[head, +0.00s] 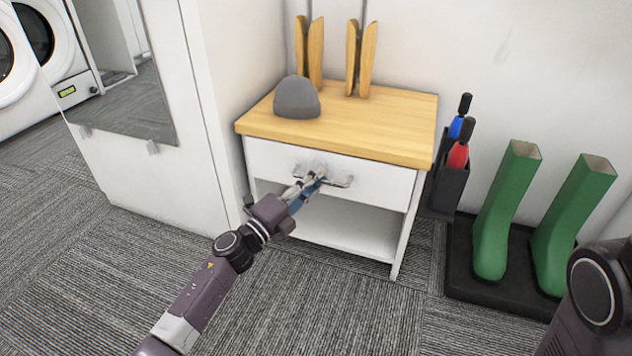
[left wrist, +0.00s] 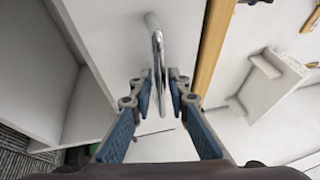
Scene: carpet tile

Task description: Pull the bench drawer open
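The white bench has a wooden top (head: 385,125) and a white drawer front (head: 385,182) beneath it. The drawer looks shut, its front close under the top. A metal bar handle (head: 342,182) is on the drawer front; it also shows in the left wrist view (left wrist: 158,50). My left gripper (head: 312,178) is at the handle, partly hiding it. In the left wrist view its blue-padded fingers (left wrist: 160,92) stand on either side of the bar, with small gaps showing. My right gripper is out of view.
A grey cap (head: 297,98) lies on the bench top. To the right are a black holder (head: 448,188) with red and blue-handled items, and green boots (head: 506,215) on a black tray (head: 480,285). A mirror (head: 115,70) is at left. Carpet in front is clear.

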